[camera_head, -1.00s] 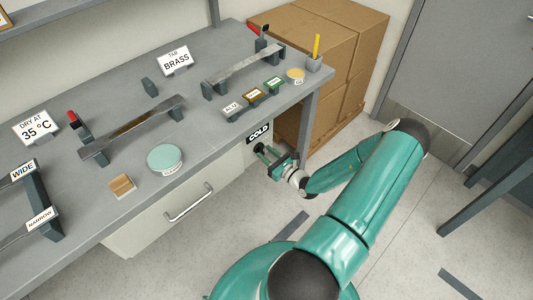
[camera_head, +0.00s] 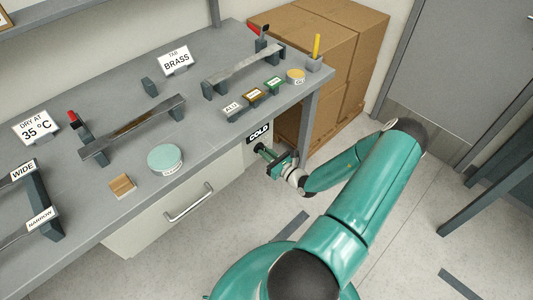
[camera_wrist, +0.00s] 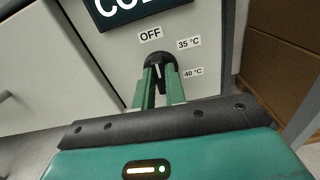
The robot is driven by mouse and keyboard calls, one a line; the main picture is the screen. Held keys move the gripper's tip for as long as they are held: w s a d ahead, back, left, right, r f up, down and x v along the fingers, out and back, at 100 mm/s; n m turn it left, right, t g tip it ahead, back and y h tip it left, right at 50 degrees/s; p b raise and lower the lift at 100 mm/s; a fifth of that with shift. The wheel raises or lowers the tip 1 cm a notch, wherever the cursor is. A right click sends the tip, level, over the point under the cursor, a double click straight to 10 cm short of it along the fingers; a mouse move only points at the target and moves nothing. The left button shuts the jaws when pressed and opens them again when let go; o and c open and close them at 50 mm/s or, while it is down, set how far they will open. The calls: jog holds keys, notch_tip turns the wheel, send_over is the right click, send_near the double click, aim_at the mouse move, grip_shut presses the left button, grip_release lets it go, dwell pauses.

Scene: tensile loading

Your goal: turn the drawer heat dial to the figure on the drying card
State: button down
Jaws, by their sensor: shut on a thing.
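The drying card (camera_head: 36,127) stands at the back left of the bench and reads "DRY AT 35 °C". The heat dial (camera_wrist: 152,59) is a dark round knob on the pale front panel in the wrist view. Labels around it read OFF (camera_wrist: 150,34) at its top, 35 °C (camera_wrist: 189,43) to its upper right and 40 °C (camera_wrist: 193,72) to its right. My gripper (camera_wrist: 158,77) is shut on the dial, green fingers on either side. It also shows at the panel in the head view (camera_head: 264,151). A pale mark shows between the fingers; which label it points to is unclear.
A black COLD sign (camera_head: 259,133) sits just above the dial. The drawer (camera_head: 150,222) with its bar handle (camera_head: 188,203) is shut, to the left. Cardboard boxes (camera_head: 335,60) stand right of the bench; open floor lies in front.

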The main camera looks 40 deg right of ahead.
jog(key=m, duration=1.1)
jog(key=shift+d+f, duration=0.1)
jog(key=shift+d, duration=0.1)
dwell(0.4)
jog(key=c, duration=1.4)
grip_release()
jog(key=shift+c, duration=0.2)
jog(key=s, duration=1.4)
jog(key=shift+d, duration=0.2)
jog(key=shift+w, duration=0.1)
